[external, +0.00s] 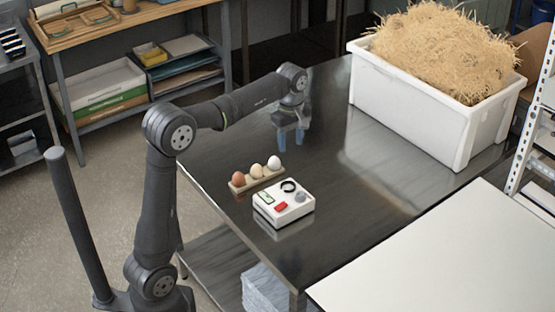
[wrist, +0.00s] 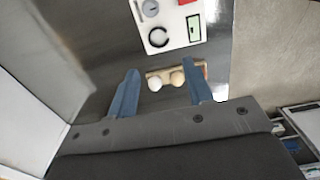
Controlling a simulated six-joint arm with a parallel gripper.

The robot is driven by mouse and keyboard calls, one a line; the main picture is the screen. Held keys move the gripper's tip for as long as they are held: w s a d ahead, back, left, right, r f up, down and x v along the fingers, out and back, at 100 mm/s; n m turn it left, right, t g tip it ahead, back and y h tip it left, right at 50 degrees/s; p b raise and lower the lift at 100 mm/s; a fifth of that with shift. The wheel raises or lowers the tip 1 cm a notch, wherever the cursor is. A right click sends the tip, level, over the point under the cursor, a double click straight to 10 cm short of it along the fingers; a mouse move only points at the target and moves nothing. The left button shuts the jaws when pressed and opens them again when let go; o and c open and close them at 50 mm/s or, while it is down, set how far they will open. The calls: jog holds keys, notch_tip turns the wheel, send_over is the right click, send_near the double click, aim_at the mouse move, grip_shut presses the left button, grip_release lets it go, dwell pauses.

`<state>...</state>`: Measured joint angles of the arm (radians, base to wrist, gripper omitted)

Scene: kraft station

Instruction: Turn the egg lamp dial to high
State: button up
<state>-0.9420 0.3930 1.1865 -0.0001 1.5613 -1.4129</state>
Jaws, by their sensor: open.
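The egg lamp (external: 284,205) is a white box on the dark metal table. Its top has a grey round dial (external: 300,197), a black ring (external: 288,186), a red switch and a green-framed panel. The lamp also shows at the top of the wrist view (wrist: 172,44), with the dial (wrist: 150,8) near its upper left corner. The dial's setting is too small to read. My gripper (external: 291,138) has blue fingers, open and empty, above the table behind the lamp and apart from it. Its spread fingers also show in the wrist view (wrist: 160,80).
A wooden holder (external: 240,189) with a brown, a cream and a white egg stands beside the lamp, towards my arm. A white tub (external: 400,98) of straw stands at the back right. A pale worktop (external: 450,250) is at front right. The table's middle is clear.

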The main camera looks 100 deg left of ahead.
aim_at(301, 193)
jog(key=w+d, duration=0.2)
jog(key=w, duration=0.2)
jog(key=f, duration=1.6)
jog(key=shift+s+d+f, duration=0.15)
jog(key=shift+s+f, duration=0.05)
jog(key=shift+f, duration=0.2)
jog(key=c, duration=1)
